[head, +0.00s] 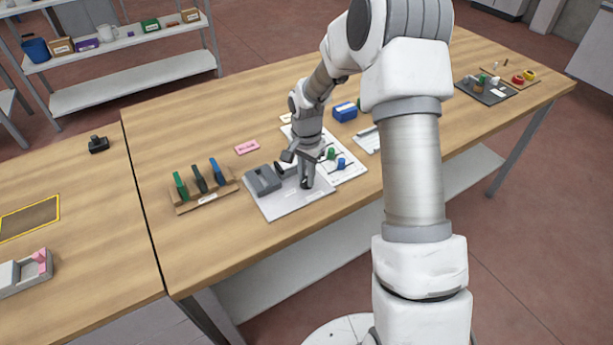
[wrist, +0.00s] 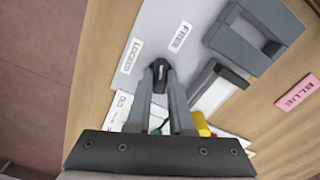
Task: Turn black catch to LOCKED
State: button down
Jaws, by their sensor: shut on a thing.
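The black catch (wrist: 160,70) shows in the wrist view between the tips of my gripper (wrist: 161,88), which is shut on it. Its visible end lies between the LOCKED label (wrist: 131,56) on the left and the FREE label (wrist: 180,37) on the upper right, both on a pale plate (wrist: 155,20). The fingers hide the rest of the catch, so its exact setting cannot be told. In the head view my gripper (head: 305,178) reaches down onto the pale plate (head: 290,205), and the catch cannot be made out clearly there.
A grey block (head: 263,181) stands on the plate, with a grey bar (wrist: 218,90) close right of my fingers in the wrist view. A rack of coloured-handled tools (head: 203,189) stands left. A pink BLUE tag (head: 247,147) lies behind. Green and blue knobs (head: 341,163) stand right.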

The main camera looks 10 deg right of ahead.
jog(key=n, duration=1)
jog(key=shift+r, duration=0.1)
jog(key=shift+n, duration=1.6)
jog(key=c, duration=0.8)
grip_release()
